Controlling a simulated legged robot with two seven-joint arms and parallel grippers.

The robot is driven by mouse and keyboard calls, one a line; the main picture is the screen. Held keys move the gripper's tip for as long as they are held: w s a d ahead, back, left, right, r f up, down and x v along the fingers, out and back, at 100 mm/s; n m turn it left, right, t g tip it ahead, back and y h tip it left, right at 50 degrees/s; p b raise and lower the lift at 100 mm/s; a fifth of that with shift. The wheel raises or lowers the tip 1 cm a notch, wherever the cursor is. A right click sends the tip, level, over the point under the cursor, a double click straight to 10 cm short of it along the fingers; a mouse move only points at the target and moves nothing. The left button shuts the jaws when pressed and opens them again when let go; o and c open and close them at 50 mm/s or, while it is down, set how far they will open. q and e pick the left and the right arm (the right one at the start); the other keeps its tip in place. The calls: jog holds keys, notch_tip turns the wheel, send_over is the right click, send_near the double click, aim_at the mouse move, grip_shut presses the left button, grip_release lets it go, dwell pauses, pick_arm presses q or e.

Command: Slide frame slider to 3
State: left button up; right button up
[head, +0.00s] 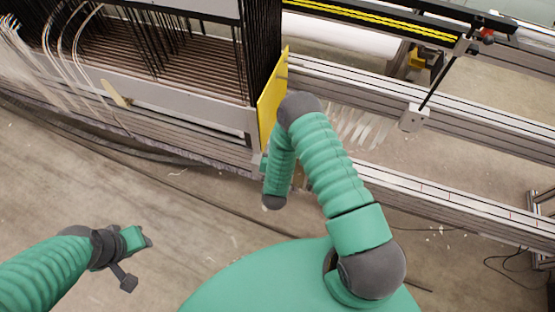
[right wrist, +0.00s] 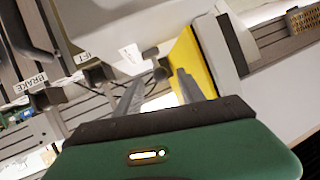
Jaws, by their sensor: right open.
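The frame unit (head: 200,95) with dark heddle wires stands on the loom rails, and a yellow end plate (head: 270,103) closes its right side. The plate also shows in the right wrist view (right wrist: 186,62). My right gripper (right wrist: 160,80) is open, its two fingers pointing at the plate's area; the right finger overlaps the plate in the picture. Small dark knobs show just beyond the fingertips; I see nothing held between the fingers. Contact cannot be told. In the head view my right arm hides this gripper. My left gripper (head: 146,240) is low at the left, away from the loom.
Long metal rails (head: 450,125) run right of the frame unit. A grey block with a rod (head: 414,118) sits on them. A label reading BRAKE (right wrist: 28,84) is at the left in the wrist view. The concrete floor (head: 190,215) is mostly clear, with cables.

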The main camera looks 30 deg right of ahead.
jog(key=p+v, duration=0.1)
jog(key=v, duration=1.1)
jog(key=shift+w, duration=0.1)
jog(key=w+a+r+n+g+y+p, duration=0.2)
jog(key=w+a+r+y+p, duration=0.1)
jog(key=r, duration=0.3)
jog(key=w+a+r+n+g+y+p, duration=0.1)
jog(key=w+a+r+n+y+p, duration=0.2)
jog(key=r, duration=0.4)
jog(key=s+d+r+n+g+p, duration=0.1)
jog(key=s+r+n+g, duration=0.1)
jog(key=s+r, duration=0.4)
jog(key=s+d+r+n+g+y+p, duration=0.1)
jog(key=s+r+n+g, duration=0.1)
jog(key=s+r, duration=0.4)
jog(key=shift+s+d+g+y, duration=0.35)
jog(key=shift+s+g, duration=0.45)
jog(key=shift+s, duration=0.3)
jog(key=shift+r, duration=0.1)
